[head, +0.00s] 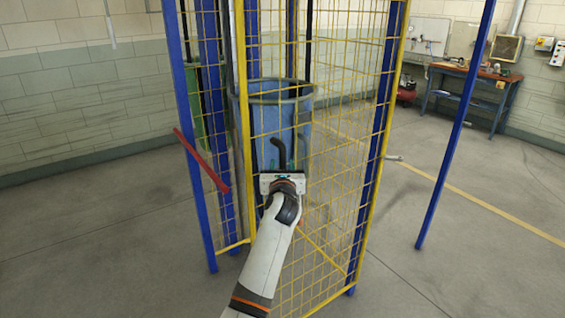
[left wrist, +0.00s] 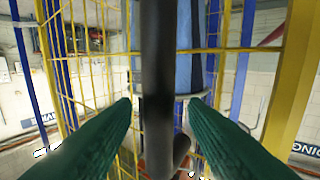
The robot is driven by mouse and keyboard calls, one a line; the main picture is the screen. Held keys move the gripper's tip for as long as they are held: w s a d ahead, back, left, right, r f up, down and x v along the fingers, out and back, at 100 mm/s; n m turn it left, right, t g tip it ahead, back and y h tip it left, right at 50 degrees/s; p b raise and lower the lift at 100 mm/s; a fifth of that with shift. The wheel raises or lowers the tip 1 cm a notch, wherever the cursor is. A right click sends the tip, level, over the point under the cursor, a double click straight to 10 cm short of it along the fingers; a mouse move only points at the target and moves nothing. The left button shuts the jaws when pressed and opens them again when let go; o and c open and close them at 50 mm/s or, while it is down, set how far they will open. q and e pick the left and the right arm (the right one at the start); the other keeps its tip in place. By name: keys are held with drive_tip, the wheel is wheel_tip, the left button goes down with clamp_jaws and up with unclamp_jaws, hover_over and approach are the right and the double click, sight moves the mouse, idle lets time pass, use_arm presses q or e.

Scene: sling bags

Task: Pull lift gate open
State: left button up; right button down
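The gate is a yellow wire-mesh panel (head: 335,130) in a yellow frame, standing upright between blue posts. A dark curved handle (head: 279,148) shows at the panel, just beyond my left gripper (head: 284,158). In the left wrist view the dark bar (left wrist: 158,70) runs upright through the middle of the picture. The green fingers of my left gripper (left wrist: 163,103) are spread to either side of it, with gaps visible on both sides. Whether the bar lies fully between the fingertips or nearer the camera is hard to tell. My right gripper is not in view.
A blue barrel (head: 270,110) stands behind the mesh, with a green one (head: 212,105) to its left. A red bar (head: 201,160) sticks out at the left blue post. A separate blue post (head: 455,130) stands at right. A workbench (head: 470,90) is far back. Floor at left is clear.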

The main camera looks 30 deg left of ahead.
use_arm(q)
drive_tip(key=shift+x, duration=0.95)
clamp_jaws()
drive_tip(key=shift+w+d, duration=0.1)
